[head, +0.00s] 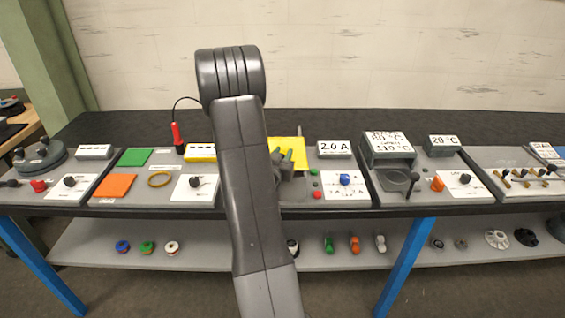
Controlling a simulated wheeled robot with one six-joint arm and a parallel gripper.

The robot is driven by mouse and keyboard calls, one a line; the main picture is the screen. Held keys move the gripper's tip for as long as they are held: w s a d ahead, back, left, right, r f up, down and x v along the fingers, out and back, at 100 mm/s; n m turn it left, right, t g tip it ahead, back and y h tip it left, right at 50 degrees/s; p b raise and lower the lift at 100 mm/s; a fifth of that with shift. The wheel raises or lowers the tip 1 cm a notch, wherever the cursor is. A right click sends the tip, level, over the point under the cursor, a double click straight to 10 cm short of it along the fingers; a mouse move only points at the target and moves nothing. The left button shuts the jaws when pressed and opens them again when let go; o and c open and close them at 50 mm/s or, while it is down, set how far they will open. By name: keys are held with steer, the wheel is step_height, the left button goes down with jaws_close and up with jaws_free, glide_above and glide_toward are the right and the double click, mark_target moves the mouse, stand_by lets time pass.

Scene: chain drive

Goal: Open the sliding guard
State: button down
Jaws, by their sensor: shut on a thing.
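A yellow panel (287,143), which looks like the sliding guard, stands at the middle station just right of my raised arm. My gripper (284,160) is at its front face, low down, and partly hidden behind my arm. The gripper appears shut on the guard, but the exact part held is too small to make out. My arm hides the left part of this station, and the gripper covers part of the guard. How far the guard is open cannot be told.
Right of the guard are a "2.0 A" display (334,149), a blue knob (344,179) and green and red buttons. Other stations with knobs and displays line the bench on both sides. A lower shelf (200,246) holds spools and small parts.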

steer(key=c, duration=1.1)
jaws_free()
steer(key=b+v, duration=0.3)
steer(key=v, duration=1.1)
steer(key=shift+b, duration=0.3)
steer(key=shift+w, duration=0.1)
